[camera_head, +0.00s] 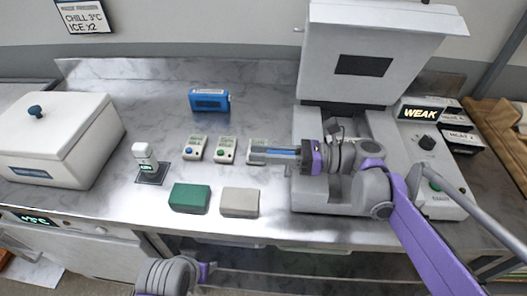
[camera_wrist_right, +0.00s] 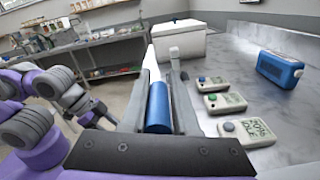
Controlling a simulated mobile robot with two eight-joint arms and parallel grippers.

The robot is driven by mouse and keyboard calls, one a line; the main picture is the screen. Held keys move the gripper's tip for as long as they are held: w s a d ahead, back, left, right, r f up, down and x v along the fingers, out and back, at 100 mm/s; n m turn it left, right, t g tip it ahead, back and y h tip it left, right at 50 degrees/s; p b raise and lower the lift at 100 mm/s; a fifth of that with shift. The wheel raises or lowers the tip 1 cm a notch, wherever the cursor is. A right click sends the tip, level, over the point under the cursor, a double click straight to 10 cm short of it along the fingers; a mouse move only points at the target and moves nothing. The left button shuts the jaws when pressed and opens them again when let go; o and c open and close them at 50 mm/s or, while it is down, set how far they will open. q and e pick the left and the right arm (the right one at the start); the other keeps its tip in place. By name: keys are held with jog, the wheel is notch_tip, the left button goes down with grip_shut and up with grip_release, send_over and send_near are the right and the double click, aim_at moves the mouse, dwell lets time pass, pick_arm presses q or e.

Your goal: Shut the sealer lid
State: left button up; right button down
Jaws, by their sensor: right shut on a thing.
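The sealer (camera_head: 315,190) stands at the right of the counter. Its large grey lid (camera_head: 365,30), with a dark window, is raised upright at the back. My right gripper (camera_head: 268,153) is in front of the sealer's left side, pointing left and away from the lid. It is shut on a blue cylindrical object, which shows between the fingers in the wrist view (camera_wrist_right: 158,108). A pale tapered piece (camera_wrist_right: 151,58) shows beyond it; I cannot tell if they are joined. My left arm shows at the bottom of the head view; its fingers are not clear.
Small button devices (camera_head: 194,148) stand left of my right gripper. A green block (camera_head: 190,197) and a beige block (camera_head: 240,202) lie at the front. A blue box (camera_head: 209,100) is behind. A white lidded chest (camera_head: 65,135) stands left.

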dwell(0.9)
jog(key=shift+w+r, duration=0.1)
jog(key=shift+w, duration=0.3)
jog(key=c, duration=0.7)
grip_release()
jog(key=shift+c, duration=0.2)
jog(key=d, duration=1.1)
